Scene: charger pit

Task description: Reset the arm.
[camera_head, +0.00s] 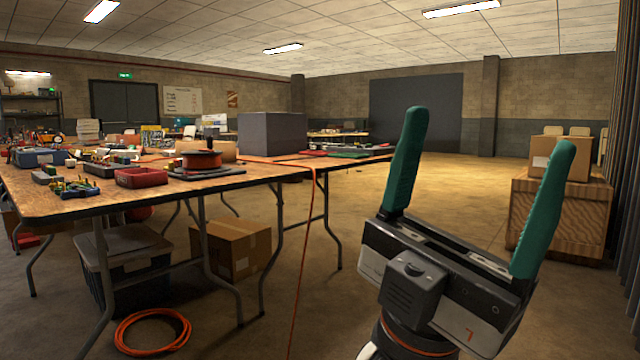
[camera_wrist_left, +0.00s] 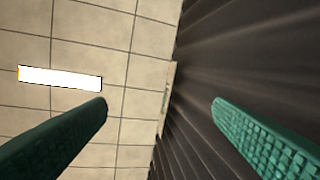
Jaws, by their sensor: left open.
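My left gripper (camera_head: 484,165) stands upright in the right half of the head view, with its two green fingers spread wide apart. Nothing is between them. In the left wrist view the two green fingers of the left gripper (camera_wrist_left: 158,106) are also apart and empty, with the ceiling and a dark ribbed wall behind them. The gripper is raised in front of the open floor, to the right of the table and touching nothing. My right gripper shows in neither view.
Below are a cardboard box (camera_head: 230,249) and an orange cable coil (camera_head: 152,331). A wooden crate (camera_head: 557,219) stands right. The middle floor is clear.

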